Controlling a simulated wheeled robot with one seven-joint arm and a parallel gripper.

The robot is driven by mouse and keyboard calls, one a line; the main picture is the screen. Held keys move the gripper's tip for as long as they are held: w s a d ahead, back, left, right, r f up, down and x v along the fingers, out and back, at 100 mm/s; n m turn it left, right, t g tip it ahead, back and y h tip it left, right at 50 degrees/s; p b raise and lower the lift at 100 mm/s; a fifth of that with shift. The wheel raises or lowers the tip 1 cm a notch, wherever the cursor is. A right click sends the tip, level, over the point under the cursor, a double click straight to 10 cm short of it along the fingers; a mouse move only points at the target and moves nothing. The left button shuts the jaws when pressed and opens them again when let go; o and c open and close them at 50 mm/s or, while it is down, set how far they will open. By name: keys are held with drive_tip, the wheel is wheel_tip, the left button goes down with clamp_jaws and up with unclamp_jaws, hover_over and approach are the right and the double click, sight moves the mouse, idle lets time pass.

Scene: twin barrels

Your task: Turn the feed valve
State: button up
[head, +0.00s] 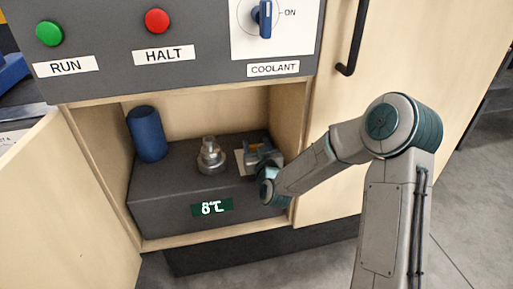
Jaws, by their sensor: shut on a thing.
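My gripper (259,154) reaches into the open cabinet bay, over the right part of the top of a dark grey box. It is shut at a small white plate (240,160) on that top, which I take to be the feed valve's plate. My gripper and wrist cover most of the plate. The valve handle is hidden between the fingers, so its angle cannot be told. No feed label is readable.
The grey box (160,205) has a display reading 8°C. A metal fitting (210,157) stands just left of my gripper, and a blue cylinder (147,134) further left. Above are a green RUN button (49,33), a red HALT button (157,21) and a blue COOLANT handle (265,18).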

drive_tip(key=shift+h, duration=0.3)
drive_tip(key=o, duration=1)
drive_tip(key=shift+s, duration=0.1)
drive_tip(key=p+v, duration=0.1)
drive_tip(key=v, duration=0.2)
drive_tip(key=p+v, duration=0.2)
drive_tip(key=v, duration=0.2)
drive_tip(key=p+v, duration=0.2)
drive_tip(key=v, duration=0.2)
drive_tip(key=shift+s+d+r, duration=0.1)
drive_tip(key=shift+d+r, duration=0.05)
drive_tip(key=shift+r, duration=0.1)
drive_tip(key=shift+s+p, duration=0.1)
drive_tip(key=shift+p, duration=0.6)
drive_tip(key=shift+s+p, duration=0.15)
drive_tip(key=shift+p, duration=0.35)
